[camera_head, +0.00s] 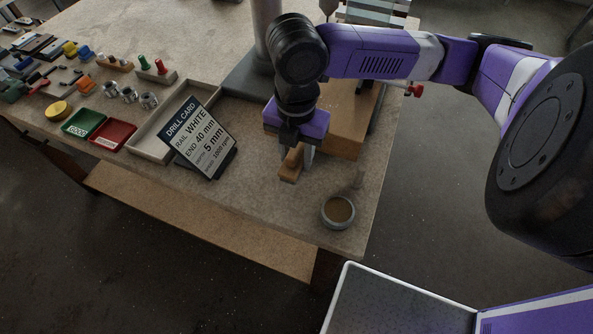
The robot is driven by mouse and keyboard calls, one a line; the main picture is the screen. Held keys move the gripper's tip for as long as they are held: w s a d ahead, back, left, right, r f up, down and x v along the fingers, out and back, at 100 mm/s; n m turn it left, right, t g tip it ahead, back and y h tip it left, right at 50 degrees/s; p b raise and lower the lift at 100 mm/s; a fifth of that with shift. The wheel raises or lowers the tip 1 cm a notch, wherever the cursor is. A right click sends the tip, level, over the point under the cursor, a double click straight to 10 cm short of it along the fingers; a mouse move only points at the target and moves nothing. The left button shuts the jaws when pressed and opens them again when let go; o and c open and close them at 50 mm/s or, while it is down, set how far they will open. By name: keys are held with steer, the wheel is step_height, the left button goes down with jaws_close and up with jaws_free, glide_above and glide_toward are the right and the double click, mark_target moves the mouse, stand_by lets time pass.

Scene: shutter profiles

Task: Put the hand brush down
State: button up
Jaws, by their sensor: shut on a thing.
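My gripper (300,147) points down over the near right part of the workbench (237,187). It is shut on the hand brush (290,167), a small light-brown wooden piece showing below and left of the fingers. Part of the brush is hidden behind the fingers. The brush is at or just above the bench top; I cannot tell whether it touches.
A round bowl (338,212) with brown contents stands right of the brush, near the bench corner. A drill card (199,137) stands to the left, beside a shallow empty tray (150,143). A wooden block (346,139) is behind my gripper. Bare bench lies in front of the brush.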

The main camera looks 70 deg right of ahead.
steer(key=shift+f, duration=3.25)
steer(key=shift+f, duration=0.1)
steer(key=o, duration=1.2)
